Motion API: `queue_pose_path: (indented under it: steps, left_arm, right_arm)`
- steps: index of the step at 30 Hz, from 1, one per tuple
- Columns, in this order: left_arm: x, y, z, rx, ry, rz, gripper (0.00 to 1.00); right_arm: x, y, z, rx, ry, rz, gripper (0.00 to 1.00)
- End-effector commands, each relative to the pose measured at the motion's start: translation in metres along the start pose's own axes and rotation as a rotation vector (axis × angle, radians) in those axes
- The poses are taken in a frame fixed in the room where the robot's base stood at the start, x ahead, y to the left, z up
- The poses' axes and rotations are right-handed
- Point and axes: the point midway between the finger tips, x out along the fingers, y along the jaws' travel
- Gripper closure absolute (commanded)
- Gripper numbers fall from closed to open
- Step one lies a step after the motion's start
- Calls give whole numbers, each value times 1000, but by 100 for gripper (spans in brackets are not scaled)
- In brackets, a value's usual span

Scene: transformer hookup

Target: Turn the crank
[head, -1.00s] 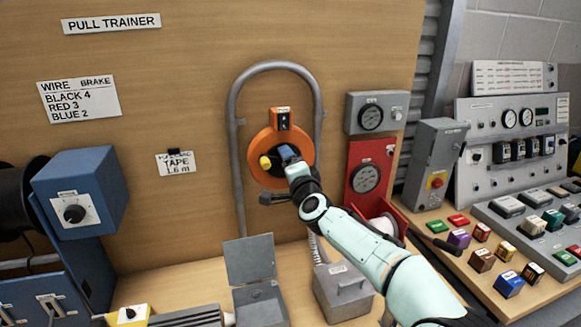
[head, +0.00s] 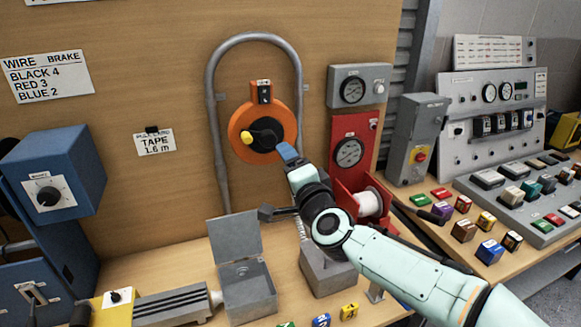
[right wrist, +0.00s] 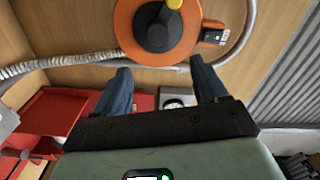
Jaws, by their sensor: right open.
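The crank is a black hub with a yellow knob (head: 248,137) on an orange reel (head: 286,115) fixed to the wooden board. The knob sits left of the hub in the head view. In the right wrist view the yellow knob (right wrist: 175,4) is cut by the top edge, above the black hub (right wrist: 158,30). My right gripper (head: 287,152) is at the lower right of the reel, apart from the knob. In the wrist view its blue fingers (right wrist: 163,82) are spread with nothing between them, below the orange reel. My left gripper is not in view.
A grey pipe (head: 218,140) arches around the reel. A red gauge box (head: 348,125) and a grey gauge box (head: 375,87) are to its right. An open grey box (head: 247,285) stands below.

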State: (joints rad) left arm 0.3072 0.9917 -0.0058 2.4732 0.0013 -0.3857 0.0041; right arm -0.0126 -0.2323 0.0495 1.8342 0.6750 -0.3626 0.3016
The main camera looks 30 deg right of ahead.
Motion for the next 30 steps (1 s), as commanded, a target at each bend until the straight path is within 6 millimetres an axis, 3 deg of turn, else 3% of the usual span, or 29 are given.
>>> queue_pose_path:
  steps: [5,8,12,17,21,25,30]
  left_arm:
    - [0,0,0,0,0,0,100]
    - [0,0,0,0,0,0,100]
    - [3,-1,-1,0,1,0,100]
    - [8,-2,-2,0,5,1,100]
    - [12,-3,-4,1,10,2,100]
    - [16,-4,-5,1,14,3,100]
    - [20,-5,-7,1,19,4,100]
  right_arm:
    - [0,0,0,0,0,0,28]
    - [2,2,2,2,2,1,57]
    - [17,18,17,45,23,-9,100]
    - [49,56,54,222,32,-94,100]
    - [68,88,87,502,-39,-221,100]
    - [70,107,104,817,-154,-345,100]
    - [59,120,102,1228,-336,-497,100]
